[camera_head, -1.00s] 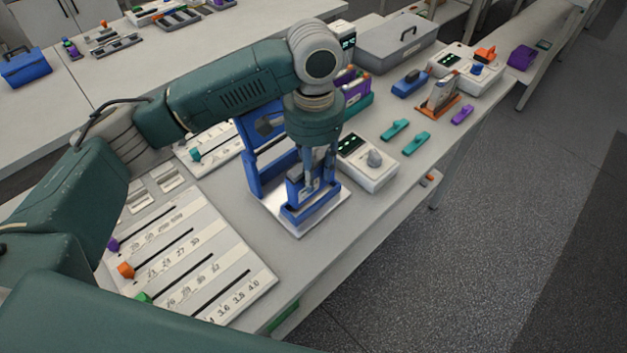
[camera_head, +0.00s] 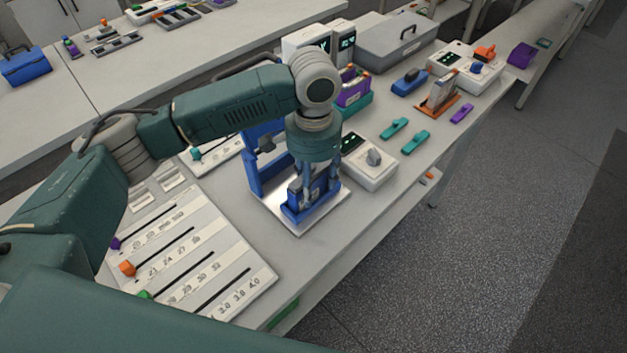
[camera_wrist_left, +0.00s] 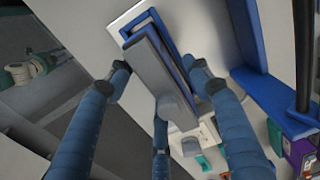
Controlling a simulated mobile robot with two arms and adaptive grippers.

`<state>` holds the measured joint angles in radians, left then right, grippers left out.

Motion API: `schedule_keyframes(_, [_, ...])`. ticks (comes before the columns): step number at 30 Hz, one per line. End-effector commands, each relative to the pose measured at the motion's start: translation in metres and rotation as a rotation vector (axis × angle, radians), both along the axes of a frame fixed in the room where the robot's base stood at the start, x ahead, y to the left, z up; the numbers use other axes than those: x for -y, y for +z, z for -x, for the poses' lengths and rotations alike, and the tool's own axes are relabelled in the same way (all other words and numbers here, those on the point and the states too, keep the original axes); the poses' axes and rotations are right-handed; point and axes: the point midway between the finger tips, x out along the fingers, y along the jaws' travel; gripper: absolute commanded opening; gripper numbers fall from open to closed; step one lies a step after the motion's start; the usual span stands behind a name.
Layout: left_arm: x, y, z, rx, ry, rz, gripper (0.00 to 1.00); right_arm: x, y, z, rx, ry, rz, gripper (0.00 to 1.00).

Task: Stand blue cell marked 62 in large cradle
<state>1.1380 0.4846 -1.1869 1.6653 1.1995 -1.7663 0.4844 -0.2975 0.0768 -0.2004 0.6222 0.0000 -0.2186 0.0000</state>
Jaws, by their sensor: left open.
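The blue cell is a flat block with a grey top (camera_wrist_left: 152,68) in the left wrist view. It stands in the blue cradle (camera_head: 311,213), whose blue rim (camera_wrist_left: 160,28) surrounds it in the left wrist view. The cradle is on a silver plate (camera_head: 290,223) near the bench's front edge. My left gripper (camera_head: 320,188) points down over the cradle, open, with its fingers (camera_wrist_left: 160,82) spread around the cell. In the head view the fingers partly cover the cell, and its number cannot be read. My right gripper is not in view.
A taller blue frame (camera_head: 256,175) stands close behind the cradle. A white box with a grey knob (camera_head: 373,158) is just right. A slider panel (camera_head: 215,255) lies to the left. Teal pieces (camera_head: 415,142) lie farther right. The floor is beyond the bench edge.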

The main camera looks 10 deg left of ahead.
Motion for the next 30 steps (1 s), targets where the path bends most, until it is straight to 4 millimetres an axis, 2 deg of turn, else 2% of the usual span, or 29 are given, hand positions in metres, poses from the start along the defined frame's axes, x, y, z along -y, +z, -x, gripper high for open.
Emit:
schedule_keyframes(5, [0.001,0.011,-0.001,0.001,-0.001,0.002,0.51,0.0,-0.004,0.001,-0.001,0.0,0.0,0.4])
schedule_keyframes(15, [0.001,0.08,-0.001,0.003,-0.001,0.002,0.51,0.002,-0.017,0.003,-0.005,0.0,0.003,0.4])
schedule_keyframes(21, [0.0,0.113,-0.001,0.002,0.001,0.0,0.51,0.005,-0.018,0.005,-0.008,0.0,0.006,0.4])
schedule_keyframes(30, [0.0,0.122,0.0,-0.001,0.001,-0.001,0.51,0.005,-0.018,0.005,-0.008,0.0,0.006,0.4])
